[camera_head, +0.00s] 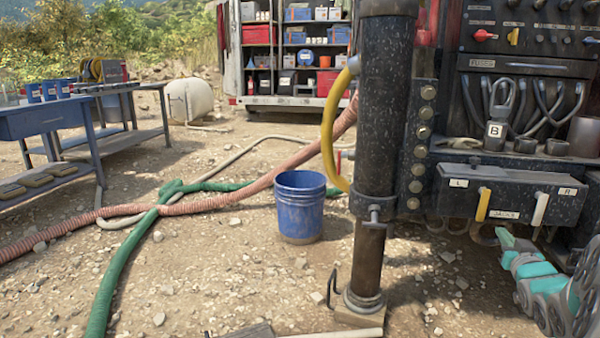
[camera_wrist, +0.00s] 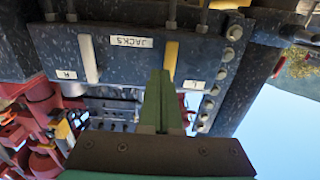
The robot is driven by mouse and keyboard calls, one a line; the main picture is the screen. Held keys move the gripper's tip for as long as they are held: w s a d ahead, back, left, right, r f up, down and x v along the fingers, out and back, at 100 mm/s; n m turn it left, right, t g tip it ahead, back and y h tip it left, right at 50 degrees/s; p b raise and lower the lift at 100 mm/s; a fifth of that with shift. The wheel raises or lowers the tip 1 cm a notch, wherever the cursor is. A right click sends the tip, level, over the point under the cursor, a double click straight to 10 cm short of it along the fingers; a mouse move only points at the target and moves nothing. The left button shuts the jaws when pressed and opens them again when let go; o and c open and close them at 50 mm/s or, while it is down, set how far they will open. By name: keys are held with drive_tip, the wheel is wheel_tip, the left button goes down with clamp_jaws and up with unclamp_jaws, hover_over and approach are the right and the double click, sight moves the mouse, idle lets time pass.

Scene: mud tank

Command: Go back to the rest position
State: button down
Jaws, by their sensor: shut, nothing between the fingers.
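My gripper (camera_head: 506,240) is at the lower right of the head view, at the end of my teal arm. It is below and in front of the dark jack control box (camera_head: 465,190). In the wrist view my gripper's green fingers (camera_wrist: 160,85) are pressed together with nothing between them. That view shows the box upside down, with its JACKS label (camera_wrist: 131,42), a yellow lever (camera_wrist: 170,60) and a white lever (camera_wrist: 90,58). The fingers point towards the box and overlap the yellow lever's lower part in the picture. I cannot tell the exact gap.
Green (camera_head: 125,255) and pink hoses (camera_head: 210,205) cross the gravel. A blue-topped table (camera_head: 45,120) stands at left.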

drive_tip(key=s+a+f+g+y+p, duration=0.1)
drive_tip(key=s+a+f+g+p, duration=0.1)
drive_tip(key=s+a+g, duration=0.6)
drive_tip(key=s+a+f+g+p, duration=0.1)
drive_tip(key=s+a+g+p, duration=0.15)
drive_tip(key=s+a, duration=0.6)
drive_tip(key=s+a+n+g+y+p, duration=0.1)
drive_tip(key=s+a+g, duration=0.3)
drive_tip(key=s+a, duration=0.6)
drive_tip(key=s+a+n+g+y+p, duration=0.1)
drive_tip(key=s+a+g, duration=0.3)
drive_tip(key=s+a, duration=0.6)
drive_tip(key=s+y+p, duration=0.1)
drive_tip(key=s, duration=0.6)
drive_tip(key=shift+s+a+r+n+g, duration=0.3)
drive_tip(key=shift+a+n+g, duration=0.05)
drive_tip(key=shift+n, duration=0.05)
